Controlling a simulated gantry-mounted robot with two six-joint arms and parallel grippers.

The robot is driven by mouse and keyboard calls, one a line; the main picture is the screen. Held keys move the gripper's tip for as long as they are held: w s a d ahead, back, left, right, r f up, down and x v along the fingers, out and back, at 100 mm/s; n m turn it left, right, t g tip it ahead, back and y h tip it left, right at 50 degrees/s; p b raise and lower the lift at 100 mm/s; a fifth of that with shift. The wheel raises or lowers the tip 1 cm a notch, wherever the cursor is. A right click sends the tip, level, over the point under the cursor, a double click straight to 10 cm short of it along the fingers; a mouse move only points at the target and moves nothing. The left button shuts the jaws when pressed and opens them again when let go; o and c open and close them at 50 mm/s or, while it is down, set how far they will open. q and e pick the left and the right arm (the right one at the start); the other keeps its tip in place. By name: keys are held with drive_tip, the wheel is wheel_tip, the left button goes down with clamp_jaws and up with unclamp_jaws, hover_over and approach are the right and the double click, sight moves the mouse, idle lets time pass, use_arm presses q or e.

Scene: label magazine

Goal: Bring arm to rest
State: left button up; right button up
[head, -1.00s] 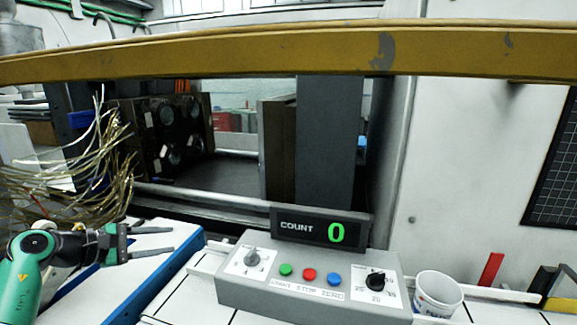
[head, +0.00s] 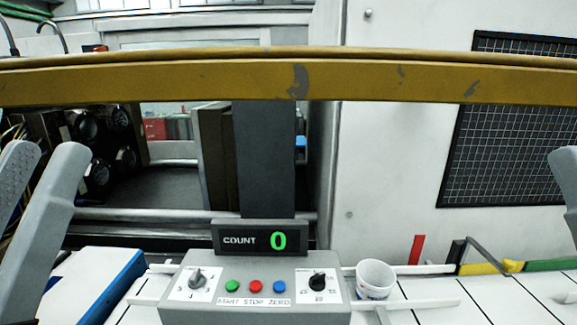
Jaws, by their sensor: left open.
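My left gripper (head: 46,155) is close to the camera at the left edge of the head view. Its two grey fingers point up and stand apart, with nothing between them. A grey finger of my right gripper (head: 567,175) shows at the right edge; the rest of it is cut off. The control box (head: 255,310) stands at the bottom middle, with green, red and blue buttons and two knobs. Its counter display (head: 235,240) reads COUNT 0. Neither gripper touches the box.
A yellow beam (head: 200,82) crosses the view above the box. A white cup (head: 375,280) stands right of the box. A blue-edged white block (head: 95,280) lies to its left. A black grid panel (head: 510,125) hangs on the right wall.

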wheel_tip(320, 180, up, 38)
drive_tip(key=p, duration=3.6)
